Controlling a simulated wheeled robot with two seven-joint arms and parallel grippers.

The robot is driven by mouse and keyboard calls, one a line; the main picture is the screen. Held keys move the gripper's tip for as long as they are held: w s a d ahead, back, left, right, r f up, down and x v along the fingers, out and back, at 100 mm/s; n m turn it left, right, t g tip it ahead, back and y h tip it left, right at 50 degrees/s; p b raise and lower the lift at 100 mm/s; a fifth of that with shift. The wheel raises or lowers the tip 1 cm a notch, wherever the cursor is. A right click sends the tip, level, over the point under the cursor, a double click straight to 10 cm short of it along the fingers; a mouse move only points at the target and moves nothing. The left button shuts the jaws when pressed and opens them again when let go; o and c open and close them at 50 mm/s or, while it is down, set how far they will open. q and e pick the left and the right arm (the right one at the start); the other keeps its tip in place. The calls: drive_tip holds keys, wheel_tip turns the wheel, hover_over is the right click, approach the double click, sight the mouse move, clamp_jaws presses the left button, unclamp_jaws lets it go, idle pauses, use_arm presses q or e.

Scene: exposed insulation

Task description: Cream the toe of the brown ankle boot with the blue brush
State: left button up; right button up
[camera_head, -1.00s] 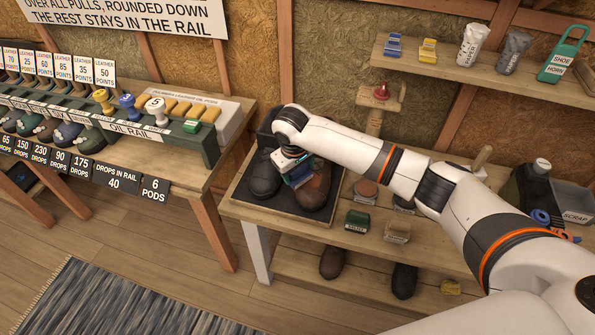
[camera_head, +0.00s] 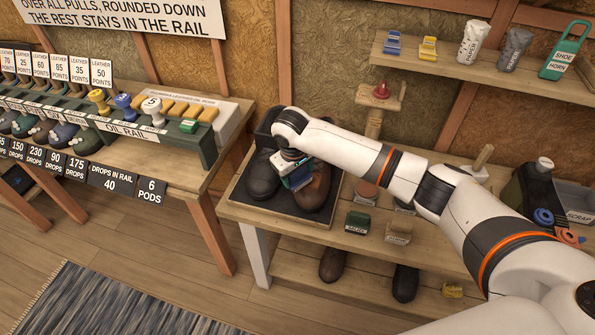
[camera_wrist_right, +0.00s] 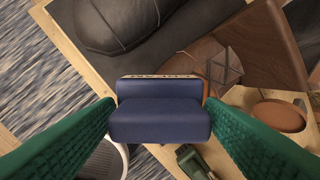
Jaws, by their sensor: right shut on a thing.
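The brown ankle boot (camera_head: 316,196) stands on the dark mat at the front left of the bench, beside a black boot (camera_head: 262,182). My right gripper (camera_head: 298,180) is low over the brown boot, its arm hiding the boot's back part. In the right wrist view, the green fingers of my right gripper (camera_wrist_right: 160,118) are shut on the blue brush (camera_wrist_right: 160,122). Brown leather of the boot (camera_wrist_right: 200,58) shows just beyond the brush. I cannot tell whether the bristles touch the toe. My left gripper is not in view.
The dark mat (camera_head: 238,190) lies on the wooden bench. A green block (camera_head: 357,221) and a tan block (camera_head: 398,233) stand right of it. A red-topped post (camera_head: 381,91) rises behind. The oil rail (camera_head: 165,138) is on the left table. Floor shows between the tables.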

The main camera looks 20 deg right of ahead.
drive_tip(key=shift+b+x, duration=0.4)
drive_tip(key=shift+x, duration=0.8)
